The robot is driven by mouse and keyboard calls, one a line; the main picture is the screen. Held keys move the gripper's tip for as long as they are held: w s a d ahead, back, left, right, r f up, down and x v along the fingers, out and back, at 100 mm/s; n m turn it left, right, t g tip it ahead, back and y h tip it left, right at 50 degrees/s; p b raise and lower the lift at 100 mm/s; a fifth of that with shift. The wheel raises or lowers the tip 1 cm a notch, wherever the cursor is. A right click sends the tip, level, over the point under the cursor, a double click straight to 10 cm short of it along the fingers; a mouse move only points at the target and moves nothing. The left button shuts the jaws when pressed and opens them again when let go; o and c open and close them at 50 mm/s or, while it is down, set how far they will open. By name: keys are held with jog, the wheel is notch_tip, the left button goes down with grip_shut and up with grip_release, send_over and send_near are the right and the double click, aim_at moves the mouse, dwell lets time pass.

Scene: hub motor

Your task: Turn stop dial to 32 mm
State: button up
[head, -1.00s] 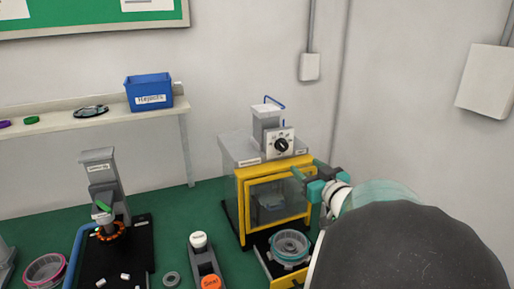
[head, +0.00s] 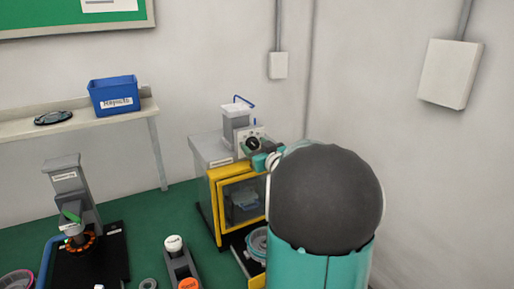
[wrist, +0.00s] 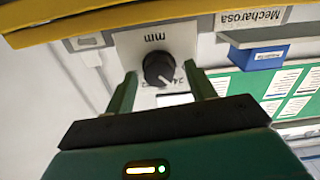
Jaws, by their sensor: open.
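The stop dial is a black round knob (wrist: 158,69) on a light plate marked "mm", seen upside down in the wrist view. It also shows in the head view (head: 252,143) on the front of the grey and yellow machine (head: 214,190). The dial's scale numbers are partly hidden and too small to read fully. My gripper (wrist: 163,88) is open, with its two green fingers apart on either side of the knob's lower part in the wrist view. I cannot tell whether the fingers touch it. In the head view my gripper (head: 265,158) is just right of and below the dial.
The machine's yellow-framed door (head: 240,200) is below the dial, with a round part (head: 258,243) in front. A black-and-orange station (head: 80,240) stands left. A shelf holds a blue bin (head: 113,97). The wall is close on the right.

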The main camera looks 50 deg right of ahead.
jog(key=shift+c, duration=0.4)
jog(key=c, duration=0.9)
jog(key=shift+m, duration=0.4)
jog(key=m, duration=0.2)
jog(key=shift+m, duration=0.4)
jog(key=m, duration=0.4)
jog(key=shift+d+m, duration=0.1)
jog(key=shift+m, duration=0.2)
jog(key=m, duration=0.3)
jog(key=shift+m, duration=0.3)
jog(key=shift+f+m, duration=0.1)
jog(key=shift+m, duration=1.8)
